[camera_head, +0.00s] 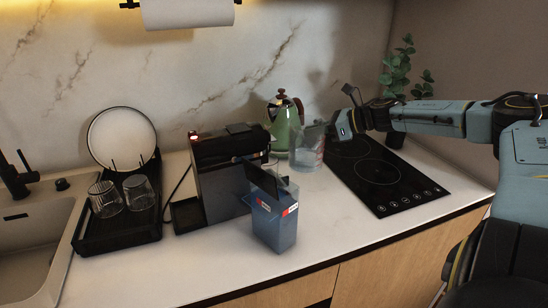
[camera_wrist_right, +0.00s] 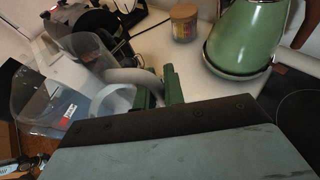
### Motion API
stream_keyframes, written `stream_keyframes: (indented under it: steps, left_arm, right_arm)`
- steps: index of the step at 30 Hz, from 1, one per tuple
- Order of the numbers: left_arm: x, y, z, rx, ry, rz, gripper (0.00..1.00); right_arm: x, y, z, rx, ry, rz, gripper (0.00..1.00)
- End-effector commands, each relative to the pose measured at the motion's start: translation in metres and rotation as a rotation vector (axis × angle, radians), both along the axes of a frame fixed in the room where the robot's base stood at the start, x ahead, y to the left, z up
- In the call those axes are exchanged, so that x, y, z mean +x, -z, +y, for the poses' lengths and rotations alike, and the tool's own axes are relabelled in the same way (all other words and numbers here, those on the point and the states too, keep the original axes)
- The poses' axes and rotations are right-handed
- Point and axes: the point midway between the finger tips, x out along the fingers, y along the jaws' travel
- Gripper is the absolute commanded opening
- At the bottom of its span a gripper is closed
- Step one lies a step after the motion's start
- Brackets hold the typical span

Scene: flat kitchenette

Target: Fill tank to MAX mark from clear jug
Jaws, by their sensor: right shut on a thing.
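The clear jug (camera_head: 310,150) is held at the right of the coffee machine, close to the kettle, and looks roughly upright. Whether its base touches the counter is unclear. My right gripper (camera_head: 342,128) is shut on its handle; the wrist view shows the fingers (camera_wrist_right: 158,88) at the pale curved handle (camera_wrist_right: 112,100), with the clear jug wall (camera_wrist_right: 35,100) to the left. The water level in the jug is hard to read. The bluish see-through tank (camera_head: 272,222) stands upright in front of the machine, with a dark lid raised and a red label. My left gripper is out of view.
The dark coffee machine (camera_head: 222,170) stands behind the tank. A green kettle (camera_head: 284,122) is behind the jug, and a lidded jar (camera_wrist_right: 184,22) shows near it. A black hob (camera_head: 380,172) lies right, a drying rack with glasses (camera_head: 138,192) left. Counter right of the tank is clear.

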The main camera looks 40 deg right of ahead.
Motion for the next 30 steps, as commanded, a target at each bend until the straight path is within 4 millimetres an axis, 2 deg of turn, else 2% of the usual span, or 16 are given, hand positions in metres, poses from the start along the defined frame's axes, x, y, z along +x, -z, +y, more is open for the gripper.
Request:
stream_keyframes:
  steps: [14, 27, 30]
  left_arm:
    - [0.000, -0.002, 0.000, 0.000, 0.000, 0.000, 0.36]
    - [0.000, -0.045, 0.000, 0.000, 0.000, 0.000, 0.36]
    - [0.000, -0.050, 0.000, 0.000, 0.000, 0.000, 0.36]
  right_arm:
    - [0.000, -0.003, 0.000, 0.001, 0.000, -0.002, 0.00]
    - [0.000, -0.049, 0.000, 0.001, 0.000, -0.003, 0.00]
    - [0.000, -0.053, 0.000, 0.001, 0.000, -0.003, 0.00]
